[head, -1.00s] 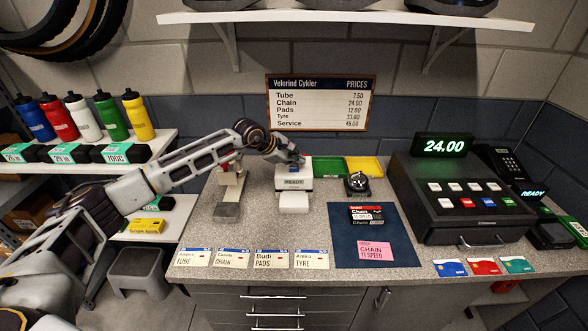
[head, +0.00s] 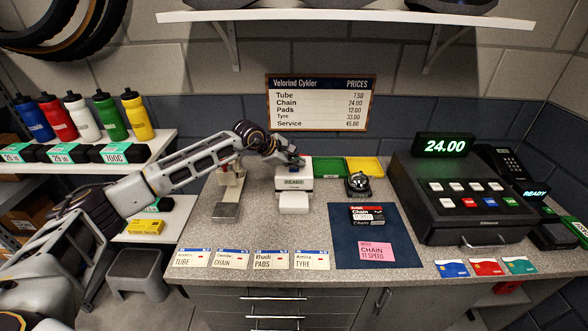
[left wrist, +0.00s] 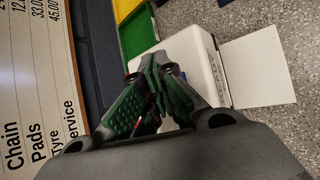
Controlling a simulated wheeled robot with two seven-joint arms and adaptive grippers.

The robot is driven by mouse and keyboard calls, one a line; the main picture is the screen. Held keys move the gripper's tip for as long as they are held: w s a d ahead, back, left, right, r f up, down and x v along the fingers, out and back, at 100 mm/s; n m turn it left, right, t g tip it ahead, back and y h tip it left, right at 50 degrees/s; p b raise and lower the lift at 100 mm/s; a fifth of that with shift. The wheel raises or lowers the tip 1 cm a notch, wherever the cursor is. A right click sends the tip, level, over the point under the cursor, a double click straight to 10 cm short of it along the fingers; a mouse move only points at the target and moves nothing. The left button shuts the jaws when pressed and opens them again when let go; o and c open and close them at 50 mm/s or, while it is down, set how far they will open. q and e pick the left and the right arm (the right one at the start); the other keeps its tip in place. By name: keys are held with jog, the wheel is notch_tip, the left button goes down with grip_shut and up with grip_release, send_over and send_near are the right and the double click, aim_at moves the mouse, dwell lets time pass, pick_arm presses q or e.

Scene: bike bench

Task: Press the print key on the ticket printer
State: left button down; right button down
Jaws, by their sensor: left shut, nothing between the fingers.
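My left gripper (head: 298,163) is over the printer's top, fingers shut and empty. In the left wrist view the shut fingers (left wrist: 158,76) reach over the white printer (left wrist: 198,58), and a small red spot shows beside them. My right gripper is not in view.
A metal stand (head: 228,190) is on the left. The cash register (head: 460,200) is at the right. Job cards (head: 272,260) line the front edge.

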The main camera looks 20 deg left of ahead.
aim_at(296, 170)
pick_arm(q)
jog(key=shift+f, duration=0.1)
dwell(0.4)
jog(key=shift+r, duration=0.5)
jog(key=shift+r, duration=0.1)
jog(key=shift+r, duration=0.1)
jog(key=shift+r+p, duration=0.8)
jog(key=shift+r, duration=2.1)
